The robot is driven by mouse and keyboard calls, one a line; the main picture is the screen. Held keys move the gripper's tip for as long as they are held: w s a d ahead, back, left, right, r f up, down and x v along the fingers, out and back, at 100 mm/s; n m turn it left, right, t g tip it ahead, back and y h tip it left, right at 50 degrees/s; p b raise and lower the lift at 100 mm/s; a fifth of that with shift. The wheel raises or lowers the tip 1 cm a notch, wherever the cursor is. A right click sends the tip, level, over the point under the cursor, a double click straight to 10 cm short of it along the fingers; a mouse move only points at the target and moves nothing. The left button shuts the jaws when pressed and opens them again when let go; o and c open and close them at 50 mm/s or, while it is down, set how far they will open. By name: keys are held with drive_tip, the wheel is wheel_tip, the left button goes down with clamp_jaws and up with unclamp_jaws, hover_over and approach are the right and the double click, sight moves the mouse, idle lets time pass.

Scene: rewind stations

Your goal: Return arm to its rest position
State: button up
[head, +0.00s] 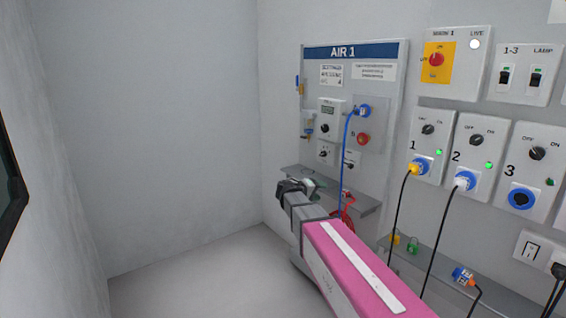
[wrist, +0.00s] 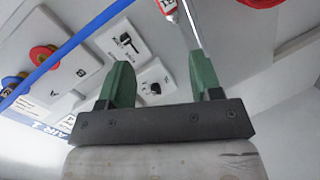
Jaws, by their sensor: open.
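My gripper (head: 303,186) shows in the head view at the end of my pink and grey arm, in front of the shelf under the AIR 1 panel (head: 350,52). In the wrist view my gripper (wrist: 160,76) has its two green fingers wide apart with nothing held between them. A blue hose (wrist: 75,52) passes left of the fingers in the wrist view. A red-labelled item with a thin metal rod (wrist: 190,20) shows beyond the right finger. My arm hides part of the shelf and hose in the head view.
The shelf (head: 365,203) juts from the wall close to my gripper, with a red coiled item (head: 347,207) hanging below it. The blue hose (head: 345,150) hangs from the panel. Sockets with cables (head: 421,166) are to the right. Floor (head: 190,285) at left is clear.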

drive_tip(key=s+d+f+m+g+y, duration=0.1)
drive_tip(key=s+d+f+g+y, duration=0.45)
drive_tip(key=s+f, duration=0.7)
drive_tip(key=s+f+m+g+y, duration=0.1)
drive_tip(key=s+f+y, duration=0.2)
drive_tip(key=s, duration=0.4)
drive_tip(key=s+a+f+m+g+y, duration=0.1)
drive_tip(key=s+f+y, duration=0.3)
drive_tip(key=s+f, duration=0.2)
drive_tip(key=shift+s+a, duration=0.2)
drive_tip(key=shift+s, duration=0.45)
drive_tip(key=shift+f+g, duration=0.1)
drive_tip(key=shift+g, duration=0.15)
